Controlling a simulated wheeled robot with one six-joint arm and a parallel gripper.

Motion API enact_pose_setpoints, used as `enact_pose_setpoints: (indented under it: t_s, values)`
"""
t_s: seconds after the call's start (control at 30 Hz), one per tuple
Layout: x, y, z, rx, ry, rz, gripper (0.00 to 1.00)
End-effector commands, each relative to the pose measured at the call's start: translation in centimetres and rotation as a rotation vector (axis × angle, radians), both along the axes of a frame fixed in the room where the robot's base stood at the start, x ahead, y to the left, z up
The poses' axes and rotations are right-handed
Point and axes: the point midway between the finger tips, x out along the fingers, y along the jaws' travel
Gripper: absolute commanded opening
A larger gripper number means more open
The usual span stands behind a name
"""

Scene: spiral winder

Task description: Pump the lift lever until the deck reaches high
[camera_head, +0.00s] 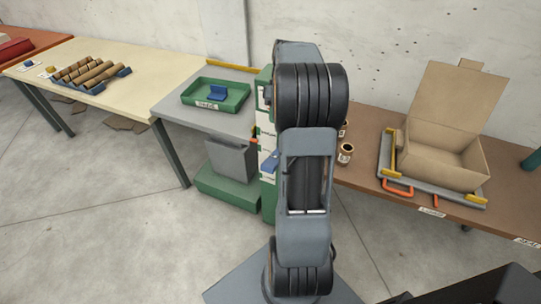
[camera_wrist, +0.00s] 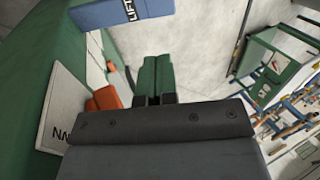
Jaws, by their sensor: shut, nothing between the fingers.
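My gripper (camera_wrist: 156,62) shows in the wrist view with its two greenish fingers side by side, shut and empty. A blue plate lettered "LIFT" (camera_wrist: 128,12) is above and left of the fingers. An orange part (camera_wrist: 104,98) is just left of them, apparently apart; I cannot tell whether it is the lever's grip. In the head view my own arm hides the gripper and probably the lever. The grey deck (camera_head: 172,106) stands over a grey skirt (camera_head: 230,158) and a green base (camera_head: 226,187). A green column (camera_head: 267,198) is right of it, partly hidden.
A green tray (camera_head: 240,101) holding a blue part (camera_head: 217,93) sits on the deck. A cream table (camera_head: 140,68) with cardboard tubes is at left. A brown bench (camera_head: 362,178) with an open carton (camera_head: 452,165) is at right. The floor in front is clear.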

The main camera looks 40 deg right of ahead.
Motion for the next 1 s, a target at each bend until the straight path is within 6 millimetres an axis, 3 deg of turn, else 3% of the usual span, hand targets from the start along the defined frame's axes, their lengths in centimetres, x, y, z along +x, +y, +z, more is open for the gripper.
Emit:
enact_pose_setpoints:
  t_s: [0.17, 0.7, 1.0]
  values:
    - [-0.3, 0.4, -1.2, 0.001, 0.002, -0.001, 0.0]
    - [-2.0, 3.6, -9.9, 0.002, 0.003, -0.001, 0.0]
    - [-2.4, 4.4, -12.5, -0.001, 0.001, -0.001, 0.0]
